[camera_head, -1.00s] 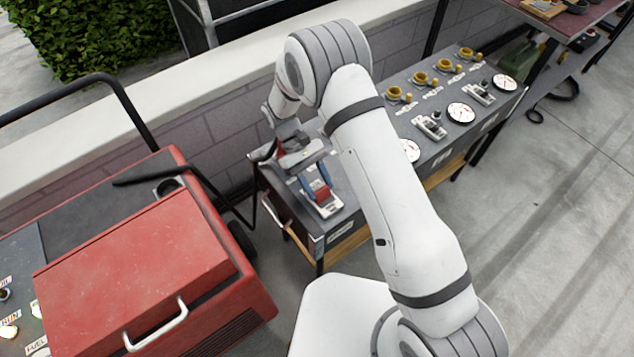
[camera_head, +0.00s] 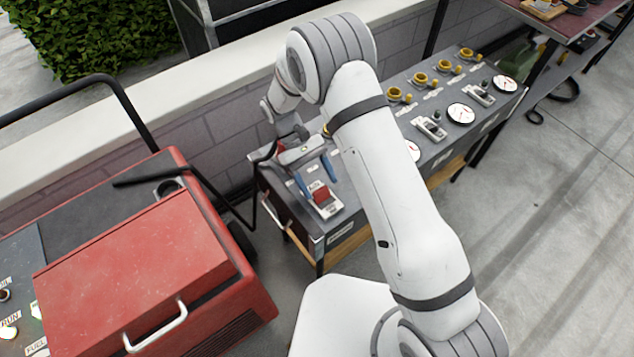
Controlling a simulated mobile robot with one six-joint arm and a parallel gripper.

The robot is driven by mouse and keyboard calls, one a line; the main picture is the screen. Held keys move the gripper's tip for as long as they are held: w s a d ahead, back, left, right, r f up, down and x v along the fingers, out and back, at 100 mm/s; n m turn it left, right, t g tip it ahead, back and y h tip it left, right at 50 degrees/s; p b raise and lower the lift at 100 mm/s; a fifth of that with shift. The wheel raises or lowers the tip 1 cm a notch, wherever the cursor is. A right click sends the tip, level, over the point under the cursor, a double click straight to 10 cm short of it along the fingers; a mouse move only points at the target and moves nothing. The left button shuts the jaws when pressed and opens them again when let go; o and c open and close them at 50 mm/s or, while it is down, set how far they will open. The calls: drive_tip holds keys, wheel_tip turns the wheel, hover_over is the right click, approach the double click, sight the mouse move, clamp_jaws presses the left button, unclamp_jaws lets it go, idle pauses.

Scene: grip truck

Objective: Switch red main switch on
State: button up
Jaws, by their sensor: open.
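The red main switch (camera_head: 321,196) sits in a pale mount on the near left end of the dark panel table (camera_head: 345,222). My gripper (camera_head: 318,177) has blue fingers spread apart and is empty. It hangs just above and behind the switch, one finger to the left and one to the right. Whether a fingertip touches the switch or its mount I cannot tell. The switch's red top is in clear view between and below the fingers. The label beside it is too small to read.
A red generator cart (camera_head: 130,265) with a black handle stands at the left. Further along the panel are white gauges (camera_head: 461,113), grey lever switches (camera_head: 430,128) and yellow sockets (camera_head: 421,78). A low wall (camera_head: 215,135) runs behind. My arm hides the panel's middle.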

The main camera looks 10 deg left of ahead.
wheel_tip(320, 180, up, 8)
idle(0.5)
drive_tip(key=shift+r, duration=0.1)
drive_tip(key=d+r+m+t+y+p, duration=0.1)
drive_tip(key=d+r+m+t+y, duration=0.3)
drive_tip(key=d+r, duration=0.95)
drive_tip(key=s+d+r+m+t+y+p, duration=0.1)
drive_tip(key=s+d+r+m+t, duration=0.1)
drive_tip(key=s+d, duration=0.3)
drive_tip(key=s+d+r+m+t+y+p, duration=0.1)
drive_tip(key=s+d+r+m+t+y, duration=0.1)
drive_tip(key=d, duration=0.5)
drive_tip(key=s+r+m+t, duration=0.1)
drive_tip(key=s+r+m, duration=0.1)
drive_tip(key=s+r, duration=0.1)
drive_tip(key=shift+d+r+y, duration=0.25)
drive_tip(key=shift+y, duration=0.05)
